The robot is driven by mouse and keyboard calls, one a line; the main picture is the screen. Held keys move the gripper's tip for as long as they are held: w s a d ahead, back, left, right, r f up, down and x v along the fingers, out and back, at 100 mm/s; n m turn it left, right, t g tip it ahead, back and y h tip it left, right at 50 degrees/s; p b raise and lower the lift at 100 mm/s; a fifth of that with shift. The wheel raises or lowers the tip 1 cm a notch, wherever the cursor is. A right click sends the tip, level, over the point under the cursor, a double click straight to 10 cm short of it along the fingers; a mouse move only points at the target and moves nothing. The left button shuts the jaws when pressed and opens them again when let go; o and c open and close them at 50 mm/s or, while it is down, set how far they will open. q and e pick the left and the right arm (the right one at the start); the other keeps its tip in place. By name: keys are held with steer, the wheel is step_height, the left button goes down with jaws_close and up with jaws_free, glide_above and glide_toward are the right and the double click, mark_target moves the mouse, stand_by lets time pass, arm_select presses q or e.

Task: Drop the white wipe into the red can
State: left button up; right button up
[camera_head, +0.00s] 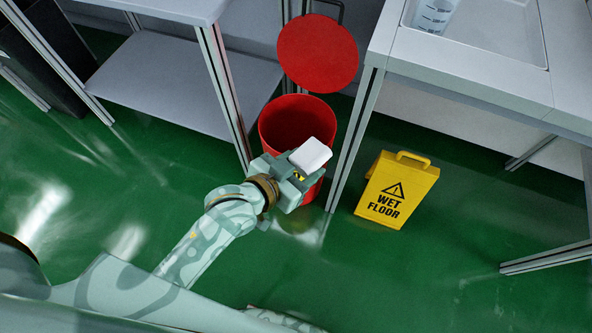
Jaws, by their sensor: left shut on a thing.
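The white wipe (311,155) is a small white folded block held in my left gripper (301,168). The gripper is shut on it, at the near right side of the red can's mouth in the picture. The red can (283,117) stands on the floor between two benches, with its round red lid (317,52) raised behind it. The can's opening shows dark red inside. My gripper and wrist hide the can's front. The height of the wipe above the rim is hard to tell. My right gripper is not in view.
A yellow wet-floor sign (396,189) stands on the green floor to the right of the can. A grey bench with a lower shelf (186,83) is at the left. A white bench with a sink basin (470,70) is at the right. The floor in front is clear.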

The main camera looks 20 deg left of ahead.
arm_select(q)
steer(key=w+f+m+h+b, duration=0.1)
steer(key=w+f+m, duration=0.1)
steer(key=w+f, duration=0.4)
steer(key=w+a+f+n+b, duration=0.1)
steer(key=w+a+b, duration=0.1)
steer(key=w+a, duration=1.1)
step_height(320, 180, down, 6)
steer(key=w+d+b, duration=0.1)
steer(key=b, duration=0.2)
steer(key=shift+d+b, duration=0.2)
steer(key=shift+b, duration=0.1)
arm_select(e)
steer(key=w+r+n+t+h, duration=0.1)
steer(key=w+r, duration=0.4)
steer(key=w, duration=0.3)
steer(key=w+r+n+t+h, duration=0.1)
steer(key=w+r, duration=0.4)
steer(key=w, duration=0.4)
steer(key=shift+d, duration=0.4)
arm_select(q)
steer(key=shift+w+r, duration=0.1)
steer(key=o, duration=1.2)
